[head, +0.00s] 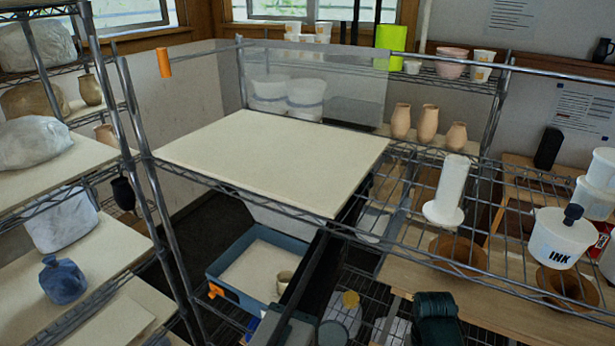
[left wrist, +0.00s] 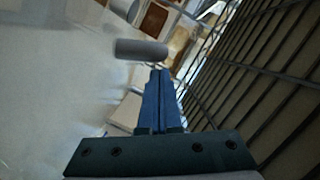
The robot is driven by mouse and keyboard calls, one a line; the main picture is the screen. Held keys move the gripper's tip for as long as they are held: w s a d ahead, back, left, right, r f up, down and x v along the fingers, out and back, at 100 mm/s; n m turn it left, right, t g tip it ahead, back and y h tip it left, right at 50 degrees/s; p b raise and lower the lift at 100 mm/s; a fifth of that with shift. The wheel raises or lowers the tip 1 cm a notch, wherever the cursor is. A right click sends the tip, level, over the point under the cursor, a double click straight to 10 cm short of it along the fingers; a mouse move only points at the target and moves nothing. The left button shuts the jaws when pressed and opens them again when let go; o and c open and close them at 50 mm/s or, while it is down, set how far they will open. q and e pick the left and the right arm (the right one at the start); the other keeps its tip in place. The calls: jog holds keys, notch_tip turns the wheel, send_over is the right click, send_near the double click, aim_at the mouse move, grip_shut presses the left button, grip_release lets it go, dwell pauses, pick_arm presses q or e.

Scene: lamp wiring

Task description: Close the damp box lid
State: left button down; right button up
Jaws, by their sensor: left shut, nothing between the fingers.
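The damp box looks to be the blue-grey bin (head: 222,262) on a low shelf, left of centre in the head view. It is open at the top. A pale slab (head: 250,270) and a small beige pot (head: 284,282) show inside. An orange clip (head: 215,290) sits on its front. A pale, see-through panel (head: 283,222) rises at its back and may be the lid; the shelf board above hides part of it. In the left wrist view my left gripper (left wrist: 158,72) has its blue fingers together, with nothing between them. My right gripper's fingers are not seen.
A wide cream board (head: 270,160) lies on the wire shelf above the bin. A clear sheet (head: 260,85) hangs behind it. Clay vases (head: 427,125), a white stand (head: 447,190) and an ink tub (head: 560,238) stand to the right. A grey rounded bar (left wrist: 140,49) is just beyond my left fingertips.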

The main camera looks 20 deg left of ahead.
pick_arm(q)
jog(key=shift+s+a+f, duration=0.1)
jog(key=shift+a, duration=0.6)
pick_arm(e)
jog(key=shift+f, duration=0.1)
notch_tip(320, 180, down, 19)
jog(key=b, duration=1.9)
pick_arm(q)
jog(key=s+a+f+n+t, duration=0.1)
jog(key=s+f+n, duration=0.2)
jog(key=s+f, duration=0.8)
jog(key=s+a+f+n+t+h+b, duration=0.1)
jog(key=s+f+n, duration=0.3)
jog(key=s+f, duration=0.7)
jog(key=shift+s+f+n+t, duration=0.3)
jog(key=shift+s, duration=2.1)
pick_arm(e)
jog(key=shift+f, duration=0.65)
